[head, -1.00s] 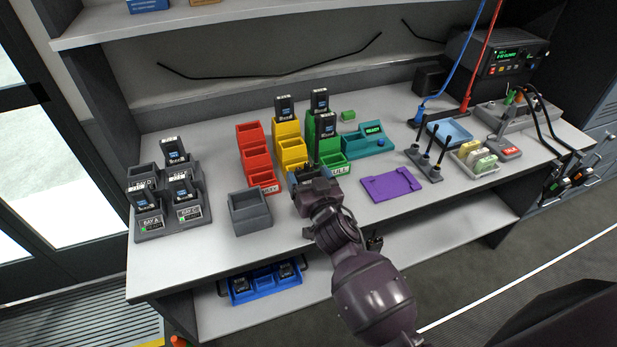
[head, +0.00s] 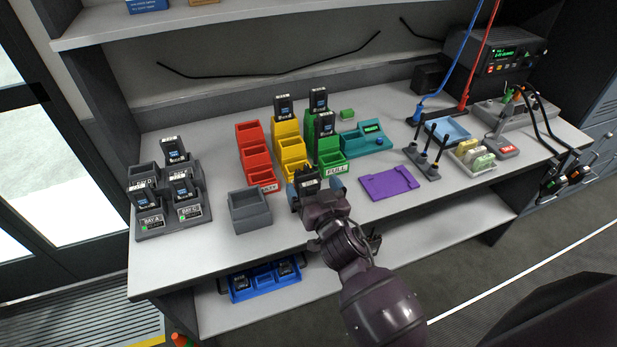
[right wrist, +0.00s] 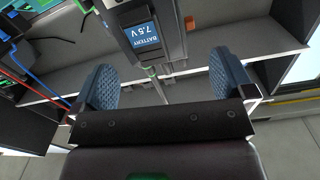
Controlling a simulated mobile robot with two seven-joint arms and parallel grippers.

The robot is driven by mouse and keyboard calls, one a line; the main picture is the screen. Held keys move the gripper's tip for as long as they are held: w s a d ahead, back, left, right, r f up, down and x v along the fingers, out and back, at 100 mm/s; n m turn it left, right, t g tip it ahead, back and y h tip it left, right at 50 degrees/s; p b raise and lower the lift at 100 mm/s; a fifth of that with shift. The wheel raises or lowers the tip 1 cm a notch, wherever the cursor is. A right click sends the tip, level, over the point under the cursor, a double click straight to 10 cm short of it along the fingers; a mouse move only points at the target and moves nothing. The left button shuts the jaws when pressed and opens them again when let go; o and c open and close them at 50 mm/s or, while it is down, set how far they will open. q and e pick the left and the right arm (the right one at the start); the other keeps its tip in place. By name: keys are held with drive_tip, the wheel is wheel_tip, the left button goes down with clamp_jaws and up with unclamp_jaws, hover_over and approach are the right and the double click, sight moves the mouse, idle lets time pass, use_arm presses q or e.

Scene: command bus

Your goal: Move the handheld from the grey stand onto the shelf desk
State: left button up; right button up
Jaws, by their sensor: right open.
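My right gripper (head: 318,186) is over the front part of the desk, just in front of the yellow and green bins. Its blue-padded fingers are wide apart. A dark upright device (head: 308,177) with a small pale label stands at the fingers; I take it for the handheld. In the right wrist view a dark device (right wrist: 150,38) with a blue "BATTERY 7.5 V" label shows between and beyond the open fingers. The gripper hides its base, so I cannot make out the grey stand under it. The shelf desk (head: 180,265) has a pale grey top. My left gripper is not in view.
A grey bin (head: 250,212) stands left of the gripper, and a charger rack (head: 160,230) with batteries is at far left. Red bins (head: 257,165) stand behind. A purple mat (head: 388,184) lies to the right. A blue tray (head: 265,283) is on the lower shelf.

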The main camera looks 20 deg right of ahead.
drive_tip(key=s, duration=0.8)
drive_tip(key=s+d+f+n+g, duration=0.1)
drive_tip(key=s+d+f+g, duration=0.2)
drive_tip(key=s+d+f, duration=0.2)
drive_tip(key=s+d+f+n+g, duration=0.1)
drive_tip(key=s+d+f+g, duration=0.2)
drive_tip(key=s+f, duration=0.6)
drive_tip(key=shift+s+d+f+h, duration=0.35)
drive_tip(key=shift+s+d, duration=0.4)
drive_tip(key=shift+d, duration=0.35)
